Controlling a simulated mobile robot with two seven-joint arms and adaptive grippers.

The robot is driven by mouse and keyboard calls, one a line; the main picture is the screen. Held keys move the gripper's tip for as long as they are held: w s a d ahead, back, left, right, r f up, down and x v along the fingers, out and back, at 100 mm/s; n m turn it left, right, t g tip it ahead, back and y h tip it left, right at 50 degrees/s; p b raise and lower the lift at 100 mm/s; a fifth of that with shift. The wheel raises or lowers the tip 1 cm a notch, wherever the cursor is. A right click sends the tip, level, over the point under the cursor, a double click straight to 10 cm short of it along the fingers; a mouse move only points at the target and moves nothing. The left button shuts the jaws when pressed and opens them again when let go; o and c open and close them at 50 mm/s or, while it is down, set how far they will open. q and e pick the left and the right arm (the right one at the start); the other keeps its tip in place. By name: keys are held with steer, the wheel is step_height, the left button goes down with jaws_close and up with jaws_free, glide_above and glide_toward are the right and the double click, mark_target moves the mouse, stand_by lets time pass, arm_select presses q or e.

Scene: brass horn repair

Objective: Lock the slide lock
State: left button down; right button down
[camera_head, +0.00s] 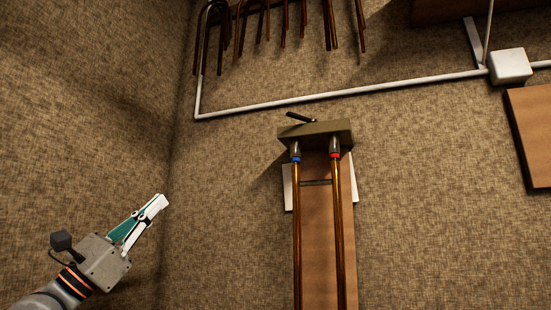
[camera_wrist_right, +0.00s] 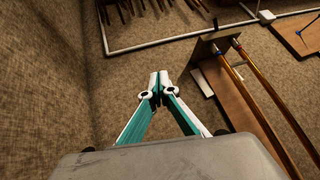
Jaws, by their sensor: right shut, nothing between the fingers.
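A trombone-like slide with two brass tubes (camera_head: 338,235) lies along a brown board (camera_head: 318,250). Its tubes end in a blue collar (camera_head: 295,159) and a red collar (camera_head: 335,155) at an olive block (camera_head: 325,132). A small dark lever (camera_head: 300,117), possibly the slide lock, sticks out at the block's upper left. My right gripper (camera_head: 162,201) is shut and empty, left of the slide and well apart from it. In the wrist view its fingertips (camera_wrist_right: 159,78) meet, with the block (camera_wrist_right: 208,47) to their right. My left gripper is out of view.
Several curved tubes (camera_head: 222,35) hang at the top. A white pipe (camera_head: 340,93) runs across above the block to a white box (camera_head: 510,66). A brown panel (camera_head: 530,135) is at the right. The space between my right gripper and the slide looks clear.

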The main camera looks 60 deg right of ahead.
steer(key=s+d+r+m+t+y, duration=0.2)
steer(key=s+r+m+y, duration=0.2)
steer(key=s+r+m, duration=0.2)
steer(key=s+d+r+m+t+y+p, duration=0.1)
steer(key=s+r+m+y, duration=0.4)
steer(key=s+r, duration=0.6)
step_height(320, 180, up, 3)
steer(key=d+m+t, duration=0.1)
steer(key=t, duration=0.1)
steer(key=shift+d+t, duration=0.2)
steer(key=shift+t, duration=0.1)
steer(key=shift+s+d+r, duration=0.1)
steer(key=shift+r, duration=0.05)
